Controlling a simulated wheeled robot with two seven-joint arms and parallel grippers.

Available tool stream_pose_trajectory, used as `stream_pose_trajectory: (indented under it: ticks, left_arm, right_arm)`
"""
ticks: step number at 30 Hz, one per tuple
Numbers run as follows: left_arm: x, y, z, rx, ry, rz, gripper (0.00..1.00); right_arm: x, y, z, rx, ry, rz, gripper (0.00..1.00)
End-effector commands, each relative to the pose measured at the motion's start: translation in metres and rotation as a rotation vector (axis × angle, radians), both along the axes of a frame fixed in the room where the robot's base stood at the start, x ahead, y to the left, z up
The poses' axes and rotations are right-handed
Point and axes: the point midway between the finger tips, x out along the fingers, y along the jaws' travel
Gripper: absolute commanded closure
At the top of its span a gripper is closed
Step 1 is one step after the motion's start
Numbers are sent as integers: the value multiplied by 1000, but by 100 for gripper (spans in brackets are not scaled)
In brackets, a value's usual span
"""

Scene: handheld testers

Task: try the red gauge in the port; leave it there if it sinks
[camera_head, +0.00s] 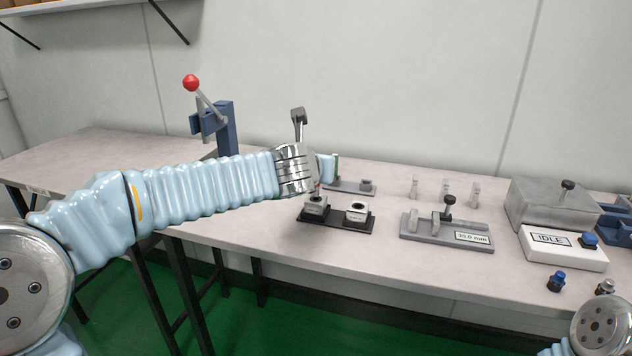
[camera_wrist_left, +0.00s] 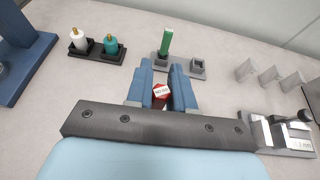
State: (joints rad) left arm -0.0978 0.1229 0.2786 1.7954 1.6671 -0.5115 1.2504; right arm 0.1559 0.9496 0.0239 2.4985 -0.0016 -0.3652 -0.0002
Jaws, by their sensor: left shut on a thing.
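My left gripper (camera_head: 324,172) is shut on the red gauge (camera_wrist_left: 160,92), whose red top with a white label shows between the blue fingers in the left wrist view. In the head view only a sliver of red shows below the fingers, over the left metal block (camera_head: 315,210) of a black base (camera_head: 336,222). A second block with a dark hole (camera_head: 357,213) stands to its right. The gauge's lower end is mostly hidden, so I cannot tell how deep it is in the left block's port. My right gripper is out of view.
Behind stands a grey holder with a green gauge (camera_wrist_left: 166,42) and an empty socket (camera_wrist_left: 197,66). A blue lever press (camera_head: 226,125) is at the left. A grey measuring stand (camera_head: 430,230) and a white box reading IDLE (camera_head: 562,256) are at the right.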

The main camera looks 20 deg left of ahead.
Motion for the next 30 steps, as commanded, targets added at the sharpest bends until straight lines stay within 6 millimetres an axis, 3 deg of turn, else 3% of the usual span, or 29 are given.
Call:
stream_pose_trajectory:
  ticks: [30]
  left_arm:
    - [0, 0, -7, -1, 0, 0, 100]
  right_arm:
    - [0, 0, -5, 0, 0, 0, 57]
